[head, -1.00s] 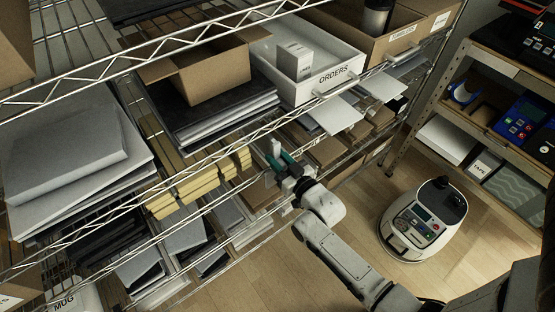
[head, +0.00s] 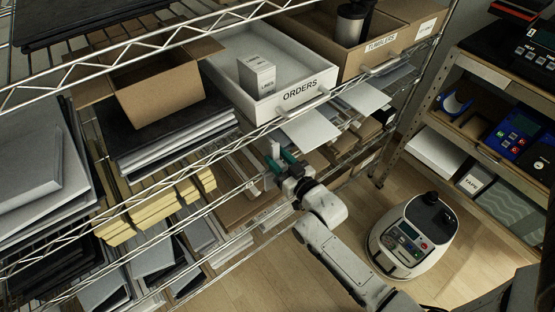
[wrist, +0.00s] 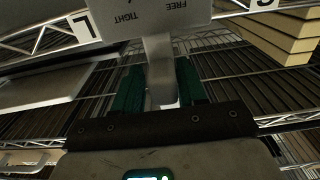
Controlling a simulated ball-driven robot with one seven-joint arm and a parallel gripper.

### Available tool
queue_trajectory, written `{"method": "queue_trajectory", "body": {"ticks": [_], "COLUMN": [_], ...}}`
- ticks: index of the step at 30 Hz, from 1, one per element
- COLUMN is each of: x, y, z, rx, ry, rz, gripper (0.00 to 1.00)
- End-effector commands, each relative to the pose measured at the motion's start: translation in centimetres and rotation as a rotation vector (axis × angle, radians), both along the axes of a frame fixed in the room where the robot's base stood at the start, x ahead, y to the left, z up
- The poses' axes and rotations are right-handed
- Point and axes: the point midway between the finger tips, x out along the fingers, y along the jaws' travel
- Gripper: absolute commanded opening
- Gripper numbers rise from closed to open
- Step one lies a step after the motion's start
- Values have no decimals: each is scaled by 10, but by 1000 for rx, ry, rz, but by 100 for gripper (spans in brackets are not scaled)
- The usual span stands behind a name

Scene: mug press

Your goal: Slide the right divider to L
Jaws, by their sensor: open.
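The right divider shows in the wrist view as a pale plate printed "TIGHT" and "FREE" (wrist: 160,18), upside down, with a grey handle (wrist: 160,70) hanging from it. My gripper (wrist: 161,85) is open, with one green finger on each side of that handle; I cannot tell whether they touch it. A tag marked L (wrist: 82,27) is on the wire rail at the upper left, and another tag, which looks like S (wrist: 264,4), is at the upper right. In the head view, my gripper (head: 281,163) is at the shelf's front, with the pale handle (head: 275,148) at its fingers.
The white ORDERS tray (head: 305,95) and an open cardboard box (head: 160,95) stand on the shelf above. Yellow stacks (head: 150,200) lie left of my gripper.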

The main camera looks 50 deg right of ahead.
Motion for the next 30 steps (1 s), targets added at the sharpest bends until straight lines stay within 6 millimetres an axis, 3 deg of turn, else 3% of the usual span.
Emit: {"method": "queue_trajectory", "body": {"ticks": [3,14,30], "x": [-1,-7,-92], "y": [-2,1,25], "z": [0,-1,-2], "rx": [-1,-1,-1], "ry": [-1,1,1], "rz": [-3,0,-3], "gripper": [48,49,49]}}
